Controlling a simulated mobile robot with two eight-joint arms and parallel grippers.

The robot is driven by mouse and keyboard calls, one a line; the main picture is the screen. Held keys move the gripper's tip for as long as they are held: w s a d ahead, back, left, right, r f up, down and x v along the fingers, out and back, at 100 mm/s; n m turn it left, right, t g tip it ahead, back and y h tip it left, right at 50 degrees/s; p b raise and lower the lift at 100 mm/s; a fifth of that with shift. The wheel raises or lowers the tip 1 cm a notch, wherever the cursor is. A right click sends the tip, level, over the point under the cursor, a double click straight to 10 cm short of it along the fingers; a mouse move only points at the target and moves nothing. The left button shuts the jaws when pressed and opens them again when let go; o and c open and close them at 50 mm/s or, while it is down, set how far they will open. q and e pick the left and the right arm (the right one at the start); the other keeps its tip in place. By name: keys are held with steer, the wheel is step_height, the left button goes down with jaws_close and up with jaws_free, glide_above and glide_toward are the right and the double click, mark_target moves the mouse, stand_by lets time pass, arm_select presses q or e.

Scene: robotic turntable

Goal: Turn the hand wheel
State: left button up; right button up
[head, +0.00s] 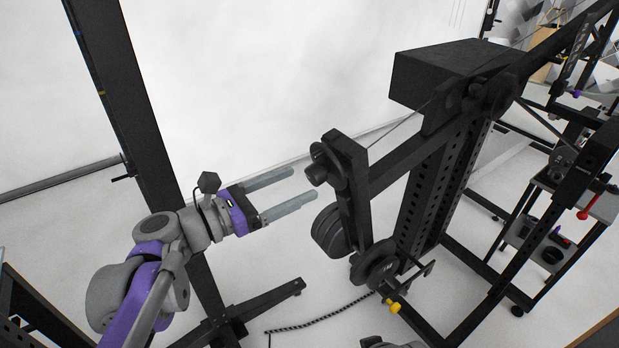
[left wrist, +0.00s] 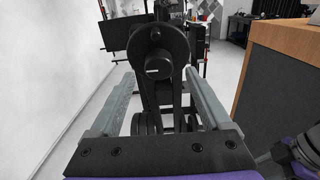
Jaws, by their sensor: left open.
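The hand wheel appears to be the black round disc (head: 322,164) with a thick hub at the upper end of a black arm on the machine. In the left wrist view, the same wheel (left wrist: 160,48) faces me straight ahead, with a pale line on its hub. My left gripper (head: 303,183) is open and empty, its two long grey fingers pointing right toward the wheel, just short of it in the head view. In the left wrist view, the fingers (left wrist: 160,73) stand either side of the wheel's lower part; contact is not visible.
Stacked black discs (head: 330,232) and another round black part (head: 374,265) with a yellow knob (head: 393,307) sit below the wheel. A dark upright post (head: 130,100) stands behind my left arm. A wooden-topped cabinet (left wrist: 285,70) is right in the left wrist view.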

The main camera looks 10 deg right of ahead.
mark_target(310, 178)
arm_select(q)
steer(key=shift+x, duration=2.1)
steer(key=shift+w, duration=0.1)
jaws_close()
